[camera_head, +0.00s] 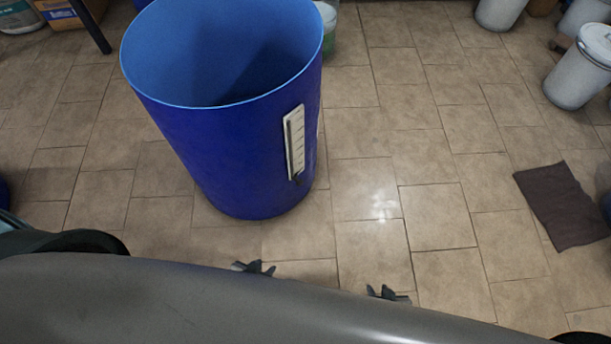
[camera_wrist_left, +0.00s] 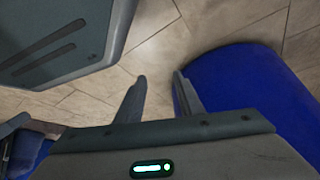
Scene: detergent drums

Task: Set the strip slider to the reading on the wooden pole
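A white strip (camera_head: 294,142) with scale marks is fixed upright on the right side of a large open blue drum (camera_head: 225,150). A small dark piece, perhaps the slider (camera_head: 297,177), shows near the strip's lower end. No wooden pole is recognisable. My left gripper (camera_head: 254,267) is just beyond my grey body edge, below the drum in the picture. In the left wrist view its two fingers (camera_wrist_left: 160,95) are apart with nothing between them, and the blue drum (camera_wrist_left: 250,85) is beside the right finger. My right gripper (camera_head: 388,293) is farther right over the floor; its fingers are small and partly hidden.
Several white buckets (camera_head: 580,75) stand at the upper right. A dark cloth (camera_head: 562,205) lies on the tiles at the right. A small container with green contents (camera_head: 328,35) stands behind the drum. The tiled floor (camera_head: 400,150) right of the drum is clear.

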